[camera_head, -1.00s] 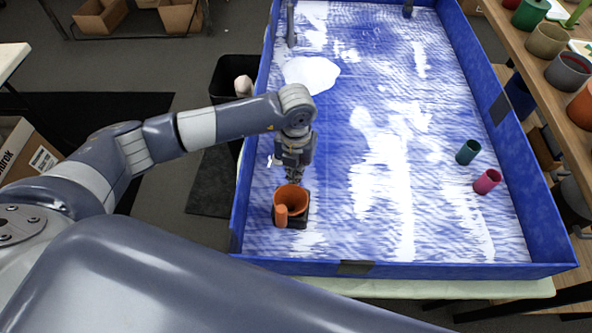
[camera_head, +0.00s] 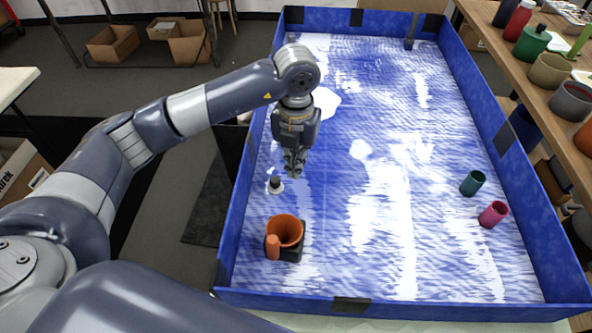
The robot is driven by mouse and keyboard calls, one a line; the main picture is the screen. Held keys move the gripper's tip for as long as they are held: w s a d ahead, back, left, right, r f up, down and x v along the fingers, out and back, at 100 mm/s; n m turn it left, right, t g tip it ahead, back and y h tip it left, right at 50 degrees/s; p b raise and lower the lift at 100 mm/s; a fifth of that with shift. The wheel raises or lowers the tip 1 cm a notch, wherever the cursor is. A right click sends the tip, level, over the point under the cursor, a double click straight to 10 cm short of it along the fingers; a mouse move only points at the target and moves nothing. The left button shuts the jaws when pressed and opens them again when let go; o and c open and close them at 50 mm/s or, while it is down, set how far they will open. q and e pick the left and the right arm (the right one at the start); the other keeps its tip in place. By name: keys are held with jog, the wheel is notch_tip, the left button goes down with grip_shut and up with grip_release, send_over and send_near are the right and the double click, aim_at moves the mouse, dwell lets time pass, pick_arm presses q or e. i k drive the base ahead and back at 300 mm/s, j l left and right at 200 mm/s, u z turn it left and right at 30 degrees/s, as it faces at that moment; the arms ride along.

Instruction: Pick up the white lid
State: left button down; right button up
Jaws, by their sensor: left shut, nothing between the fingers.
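A small white disc with a dark knob, which looks like the white lid (camera_head: 277,189), lies on the blue-and-white tray floor near the left wall. My left gripper (camera_head: 293,174) points down just above and to the right of it in the picture. Its fingers are shut and empty, apart from the lid. Whether they are level with the knob or higher, I cannot tell. My right gripper is not in view.
An orange cup (camera_head: 287,229) with a smaller orange cylinder (camera_head: 272,248) stands on a black base at the front left. A teal cup (camera_head: 472,183) and a pink cup (camera_head: 493,214) lie at the right. Blue walls (camera_head: 232,215) enclose the tray; its middle is clear.

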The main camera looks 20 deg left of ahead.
aim_at(275, 187)
jog(key=k+l, duration=0.25)
jog(key=k, duration=0.2)
jog(key=k+l, duration=0.25)
jog(key=k, duration=0.25)
jog(key=k+l, duration=0.25)
jog(key=k, duration=0.2)
